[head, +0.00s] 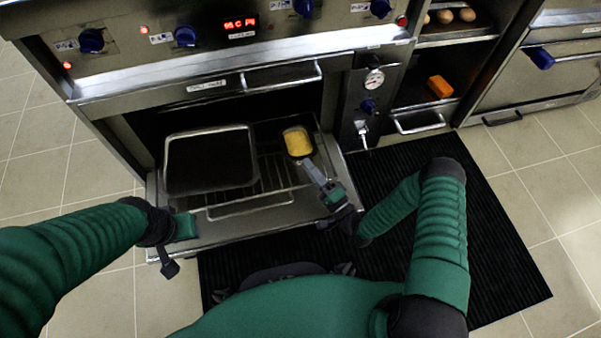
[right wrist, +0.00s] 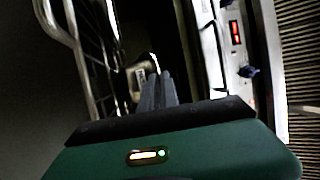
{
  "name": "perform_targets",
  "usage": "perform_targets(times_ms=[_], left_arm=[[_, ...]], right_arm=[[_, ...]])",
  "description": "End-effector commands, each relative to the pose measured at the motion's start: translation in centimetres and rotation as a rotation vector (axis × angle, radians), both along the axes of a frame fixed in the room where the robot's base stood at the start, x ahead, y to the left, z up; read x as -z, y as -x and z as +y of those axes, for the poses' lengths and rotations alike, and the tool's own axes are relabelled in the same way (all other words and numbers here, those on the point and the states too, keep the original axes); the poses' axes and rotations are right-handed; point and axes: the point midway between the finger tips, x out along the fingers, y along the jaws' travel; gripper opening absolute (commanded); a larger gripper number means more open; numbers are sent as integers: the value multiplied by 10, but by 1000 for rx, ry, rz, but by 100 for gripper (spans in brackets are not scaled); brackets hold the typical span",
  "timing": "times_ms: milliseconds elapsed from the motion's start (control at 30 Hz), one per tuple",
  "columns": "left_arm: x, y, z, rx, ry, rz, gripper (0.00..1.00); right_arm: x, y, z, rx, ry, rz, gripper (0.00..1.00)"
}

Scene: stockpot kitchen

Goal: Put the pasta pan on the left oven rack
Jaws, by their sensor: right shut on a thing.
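The pasta pan (head: 298,142) is a small dark pan with yellow contents. It is in the oven opening, over the right part of the wire rack (head: 270,178). I cannot tell whether it touches the rack. My right gripper (head: 318,178) is shut on its handle, which points toward me; its narrow fingers also show in the right wrist view (right wrist: 157,92). The pan itself is hard to make out there. My left gripper (head: 172,245) is by the left side of the lowered oven door (head: 225,228); its fingers are too unclear to judge.
A large dark tray (head: 210,186) fills the left part of the oven opening, beside the pan. A gauge panel (head: 371,95) stands right of the oven. Shelves farther right hold an orange block (head: 440,86) and several brown round items (head: 446,16). A black mat (head: 480,230) covers the floor.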

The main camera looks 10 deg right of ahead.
Motion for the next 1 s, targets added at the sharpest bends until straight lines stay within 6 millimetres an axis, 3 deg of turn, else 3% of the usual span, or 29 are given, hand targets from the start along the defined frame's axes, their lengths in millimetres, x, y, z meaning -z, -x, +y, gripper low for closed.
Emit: perform_targets(times_ms=[233, 400, 600, 733, 1000], left_arm=[[18, 0, -1, 1, 0, -1, 36], [51, 0, -1, 1, 0, 0, 36], [46, 0, -1, 1, 0, -1, 36], [46, 0, -1, 1, 0, -1, 36], [44, 0, -1, 1, 0, -1, 36]], right_arm=[[5, -22, 20, 1, 0, -4, 0], [40, -23, 19, 3, 2, -2, 0], [36, -22, 19, 2, 1, -3, 0], [37, -22, 19, 2, 2, 1, 15], [37, -20, 18, 3, 2, 0, 15]])
